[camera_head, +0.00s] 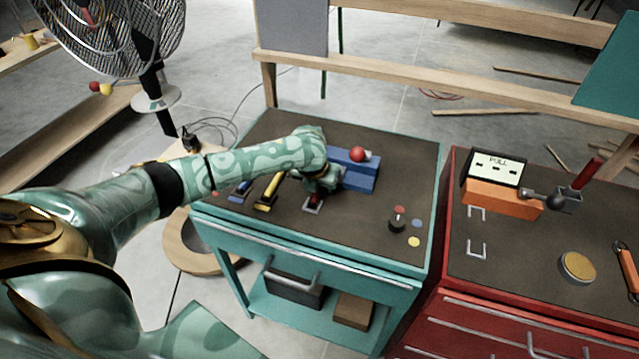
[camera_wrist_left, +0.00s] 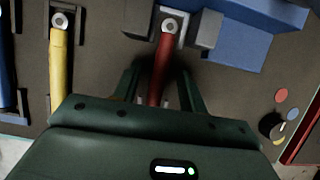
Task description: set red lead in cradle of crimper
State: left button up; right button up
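The red lead (camera_wrist_left: 162,66) has a silver ring end (camera_wrist_left: 169,26) and lies on the dark top of the teal cart. In the head view a red piece of it (camera_head: 314,199) shows below my left gripper (camera_head: 322,181). In the wrist view, the left gripper's fingers (camera_wrist_left: 160,85) stand apart on either side of the lead, with a gap visible. The ring end lies between two grey blocks beside the blue crimper body (camera_wrist_left: 240,42). In the head view the blue body (camera_head: 358,176) carries a red ball knob (camera_head: 358,154). Whether the ring rests in the cradle, I cannot tell. My right gripper is out of view.
A yellow lead (camera_head: 267,193) and a blue lead (camera_head: 241,190) lie left of the gripper. A black knob (camera_head: 397,221) and coloured dots are at the right. The red cart (camera_head: 510,300) adjoins, holding an orange device (camera_head: 500,198).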

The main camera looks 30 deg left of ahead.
pick_arm(q)
jog(key=shift+s+r+p, duration=0.15)
jog(key=shift+r+p, duration=0.15)
jog(key=shift+r, duration=0.2)
jog(key=p+v, duration=0.6)
jog(key=v, duration=0.9)
jog(key=s+d+f+n+t+h, duration=0.1)
jog(key=s+d+f+n, duration=0.1)
jog(key=s+d+n, duration=0.35)
jog(key=s+d+f+n+t+h, duration=0.1)
jog(key=s+d+f+n, duration=0.15)
jog(key=d, duration=0.55)
jog(key=s+a+n+y, duration=0.6)
jog(key=s+a+n, duration=0.6)
jog(key=s+n, duration=0.45)
jog(key=s+d+f+n+g+h+b, duration=0.1)
jog(key=d+f, duration=0.1)
jog(key=f, duration=0.8)
jog(key=s+d+f+g+h+b, duration=0.1)
jog(key=s+d+f+h, duration=0.1)
jog(key=f, duration=0.8)
jog(key=s+d+f+n+g+h+b, duration=0.1)
jog(key=d+f, duration=0.1)
jog(key=f, duration=0.8)
jog(key=s+f+n+g+h+b, duration=0.1)
jog(key=s+f+n+g+b, duration=0.1)
jog(key=s+f, duration=1.4)
jog(key=shift+s+a+n+g, duration=0.35)
jog(key=shift+s+n, duration=0.1)
jog(key=shift+s, duration=0.75)
